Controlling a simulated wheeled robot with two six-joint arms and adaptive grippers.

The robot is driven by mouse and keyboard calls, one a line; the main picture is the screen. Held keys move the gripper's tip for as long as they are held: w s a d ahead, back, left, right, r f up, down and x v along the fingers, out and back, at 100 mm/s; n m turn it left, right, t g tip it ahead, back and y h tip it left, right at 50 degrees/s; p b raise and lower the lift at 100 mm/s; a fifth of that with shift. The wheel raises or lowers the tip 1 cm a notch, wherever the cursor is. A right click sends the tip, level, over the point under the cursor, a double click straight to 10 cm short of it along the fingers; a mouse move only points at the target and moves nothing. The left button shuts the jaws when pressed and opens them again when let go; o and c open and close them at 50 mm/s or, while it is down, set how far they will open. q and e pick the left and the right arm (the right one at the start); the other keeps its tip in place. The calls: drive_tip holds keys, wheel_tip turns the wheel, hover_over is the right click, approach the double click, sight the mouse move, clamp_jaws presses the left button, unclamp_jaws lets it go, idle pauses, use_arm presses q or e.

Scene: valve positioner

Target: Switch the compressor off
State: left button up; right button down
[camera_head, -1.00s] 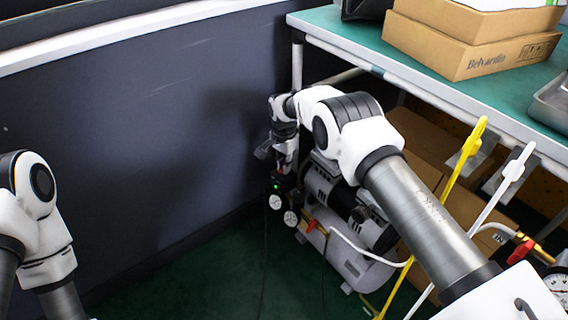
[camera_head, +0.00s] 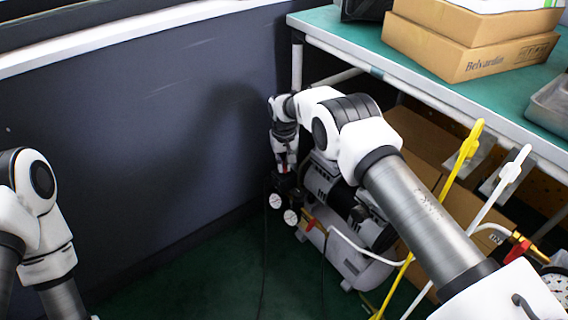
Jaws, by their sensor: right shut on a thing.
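The compressor (camera_head: 348,262) stands on the floor under the bench, with a pale tank and a black motor on top. Two round white gauges (camera_head: 291,217) sit on its left end, below a dark switch box (camera_head: 284,184). My right gripper (camera_head: 284,169) is over this box, pointing down, and is shut on the compressor's switch. A small spot of red shows at its fingertips; the fingers hide most of the switch. No green light shows on the box. My left arm is at the left edge; its gripper is out of view.
A green-topped bench (camera_head: 345,40) carries cardboard boxes (camera_head: 470,50) and a metal tray (camera_head: 552,105). Yellow (camera_head: 440,205) and white (camera_head: 490,205) rod-like parts stand at the right. A white hose (camera_head: 355,249) leaves the compressor. A dark wall is at the left; the floor before it is clear.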

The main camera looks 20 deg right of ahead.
drive_tip(key=shift+n, duration=2.3)
drive_tip(key=c, duration=1.2)
unclamp_jaws()
drive_tip(key=shift+c, duration=0.2)
wheel_tip(320, 180, up, 12)
